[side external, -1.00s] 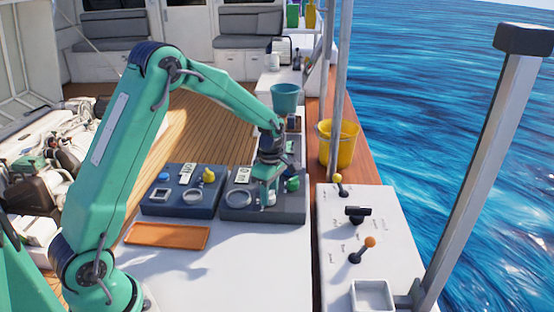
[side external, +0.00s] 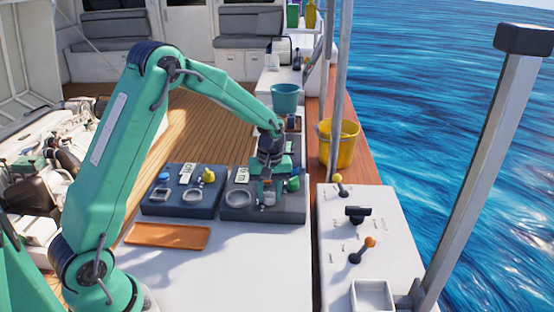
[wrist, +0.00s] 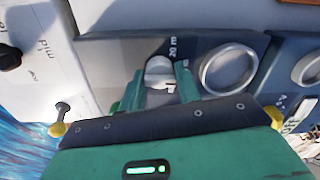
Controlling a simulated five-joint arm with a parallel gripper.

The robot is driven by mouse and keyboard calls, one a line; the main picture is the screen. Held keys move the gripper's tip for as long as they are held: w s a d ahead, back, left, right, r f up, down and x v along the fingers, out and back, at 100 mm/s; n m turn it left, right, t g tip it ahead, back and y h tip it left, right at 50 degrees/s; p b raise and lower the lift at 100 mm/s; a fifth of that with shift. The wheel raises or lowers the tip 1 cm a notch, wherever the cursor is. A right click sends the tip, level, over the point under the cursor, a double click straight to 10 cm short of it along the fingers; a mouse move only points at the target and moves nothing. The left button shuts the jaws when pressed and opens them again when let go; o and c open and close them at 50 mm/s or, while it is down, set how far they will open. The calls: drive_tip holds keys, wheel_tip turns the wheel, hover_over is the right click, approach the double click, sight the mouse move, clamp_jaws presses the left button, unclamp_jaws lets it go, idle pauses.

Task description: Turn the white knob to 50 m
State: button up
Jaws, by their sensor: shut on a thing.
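The white knob (wrist: 158,68) sits on the dark grey panel (wrist: 110,52), between the two fingers of my gripper (wrist: 160,84) in the wrist view. My gripper is shut on it. A "20 m" label shows right beside the knob, and other marks there are partly hidden by the fingers. I cannot make out a 50 m mark or exactly where the knob points. In the side view my gripper (side external: 268,190) reaches down onto the right-hand panel (side external: 235,212), and its fingers mostly hide the knob.
A round ring gauge (wrist: 228,70) is close beside the knob. A green knob (side external: 293,184) sits just right of my gripper. A second panel (side external: 181,210) stands to the left. A white console with levers (side external: 330,225) stands to the right.

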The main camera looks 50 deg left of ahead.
sight(270, 193)
drive_tip(key=m, duration=0.5)
drive_tip(key=shift+w+d+r+m, duration=0.1)
drive_tip(key=shift+w+d+m, duration=0.1)
drive_tip(key=shift+m, duration=0.1)
drive_tip(key=m, duration=0.5)
drive_tip(key=shift+s+m+t, duration=0.1)
drive_tip(key=shift+m+t, duration=0.2)
drive_tip(key=o, duration=0.9)
drive_tip(key=shift+s+a, duration=0.1)
drive_tip(key=shift+o, duration=0.2)
drive_tip(key=shift+r, duration=3.85)
drive_tip(key=shift+s+r, duration=0.1)
